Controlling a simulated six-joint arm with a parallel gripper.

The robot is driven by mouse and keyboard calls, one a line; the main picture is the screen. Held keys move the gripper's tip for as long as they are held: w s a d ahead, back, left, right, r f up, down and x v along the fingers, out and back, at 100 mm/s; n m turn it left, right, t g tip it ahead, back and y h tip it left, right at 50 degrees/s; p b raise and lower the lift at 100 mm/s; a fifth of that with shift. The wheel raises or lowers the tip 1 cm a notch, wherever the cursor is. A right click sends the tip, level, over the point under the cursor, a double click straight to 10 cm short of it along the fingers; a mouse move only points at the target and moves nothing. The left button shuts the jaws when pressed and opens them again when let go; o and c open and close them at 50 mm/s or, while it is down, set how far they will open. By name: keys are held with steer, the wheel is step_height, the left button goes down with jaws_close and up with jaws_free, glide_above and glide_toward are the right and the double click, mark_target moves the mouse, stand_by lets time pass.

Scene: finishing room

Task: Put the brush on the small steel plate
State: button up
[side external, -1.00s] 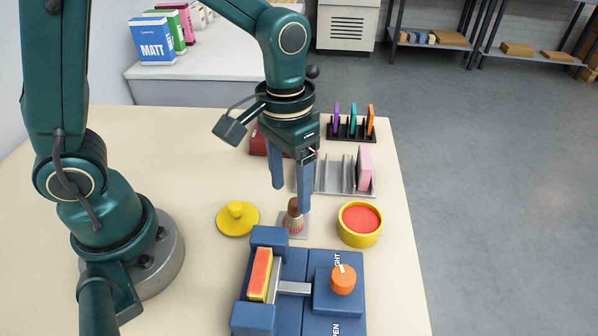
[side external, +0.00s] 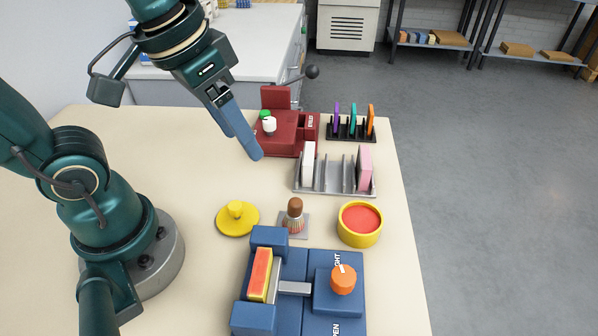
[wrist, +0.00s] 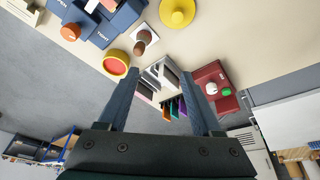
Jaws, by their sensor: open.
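A yellow lidded knob (side external: 237,218) lies left of the plate and a yellow tub (side external: 360,223) stands right. A blue clamp fixture (side external: 315,260) is in front. A grey rack (side external: 335,187), a red device (side external: 290,130) and a black rack (side external: 352,137) stand behind.

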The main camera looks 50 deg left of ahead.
steer(key=shift+s+a+f+t, duration=0.25)
steer(key=shift+s+a+t, duration=0.15)
steer(key=shift+s, duration=0.2)
steer(key=shift+s+a+f+t, duration=0.2)
steer(key=shift+s+a+t, duration=0.1)
steer(key=shift+s+t, duration=0.25)
